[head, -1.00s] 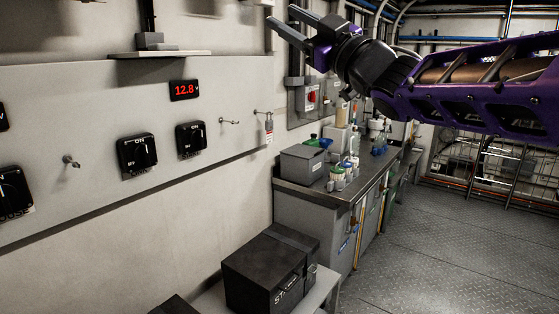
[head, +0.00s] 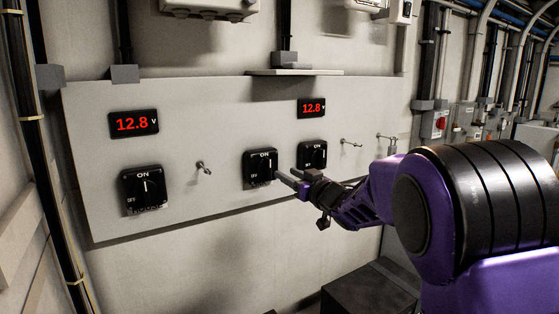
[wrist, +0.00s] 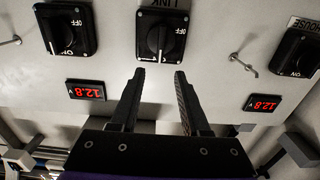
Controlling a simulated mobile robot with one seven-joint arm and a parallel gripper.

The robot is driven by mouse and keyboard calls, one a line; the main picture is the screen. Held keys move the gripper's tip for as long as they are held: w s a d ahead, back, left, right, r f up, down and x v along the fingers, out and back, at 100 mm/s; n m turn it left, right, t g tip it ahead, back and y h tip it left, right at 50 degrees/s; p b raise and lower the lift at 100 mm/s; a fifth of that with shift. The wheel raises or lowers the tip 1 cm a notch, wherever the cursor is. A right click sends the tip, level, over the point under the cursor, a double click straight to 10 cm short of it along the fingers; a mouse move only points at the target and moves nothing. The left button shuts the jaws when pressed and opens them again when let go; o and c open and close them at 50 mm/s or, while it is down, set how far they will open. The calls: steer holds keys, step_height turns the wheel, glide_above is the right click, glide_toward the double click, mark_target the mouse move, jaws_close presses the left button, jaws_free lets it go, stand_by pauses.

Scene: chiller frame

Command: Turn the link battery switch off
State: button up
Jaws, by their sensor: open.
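The link battery switch (head: 260,166) is the middle of three black rotary switches on the pale wall panel (head: 225,125). Its knob stands upright, toward the ON mark. The wrist view is upside down and shows this link switch (wrist: 162,38) with its LINK label and OFF mark, the knob in line with the gap between my fingers. My gripper (head: 289,181) is open and empty, in front of the panel, close to the link switch's lower right in the head view. In the wrist view the fingertips (wrist: 160,74) appear apart from the knob.
A left switch (head: 144,190), labelled HOUSE in the wrist view, and a right switch (head: 312,155) flank it. Red 12.8 V displays (head: 134,124) (head: 311,108) sit above. Small metal keys (head: 203,167) (head: 351,143) stick out from the panel. A dark box (head: 370,290) stands below.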

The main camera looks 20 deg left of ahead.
mark_target(270, 165)
steer(key=p+x, duration=0.1)
steer(key=x, duration=0.8)
steer(key=shift+f, duration=0.1)
jaws_close()
